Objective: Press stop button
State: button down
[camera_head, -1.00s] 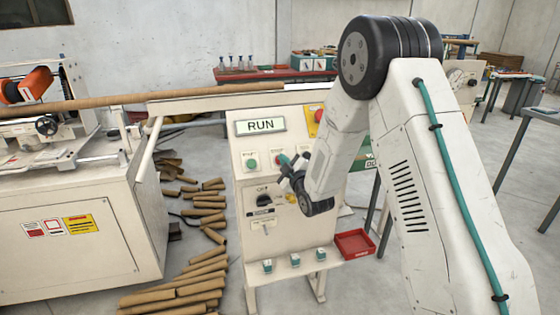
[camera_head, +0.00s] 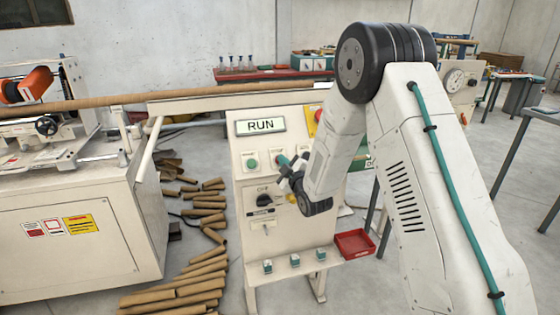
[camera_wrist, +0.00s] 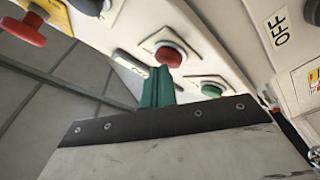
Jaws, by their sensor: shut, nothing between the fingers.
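The control panel (camera_head: 240,190) stands in the middle of the head view. A red push button (camera_wrist: 170,56) shows in the wrist view on a pale plate, beside a green button (camera_wrist: 211,90). The green button also shows in the head view (camera_head: 252,163). My gripper (camera_head: 282,160) is at the panel, right of the green button, and covers the red button there. In the wrist view its teal fingers (camera_wrist: 157,84) are shut and empty. Their tips are right at the red button's edge; I cannot tell whether they touch it.
The display (camera_head: 260,126) reads RUN. A red mushroom button (camera_wrist: 22,31) sits at upper left in the wrist view. A black OFF-marked knob (camera_head: 264,200) is lower on the panel. A red tray (camera_head: 355,243) hangs at the panel's right. Cardboard tubes (camera_head: 200,285) litter the floor.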

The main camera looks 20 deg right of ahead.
jog(key=shift+w+f, duration=0.1)
dwell(0.6)
jog(key=shift+s+r, duration=0.5)
jog(key=shift+s, duration=0.15)
jog(key=s+r, duration=0.3)
jog(key=shift+s+r, duration=0.15)
jog(key=shift+s, duration=0.25)
dwell(0.5)
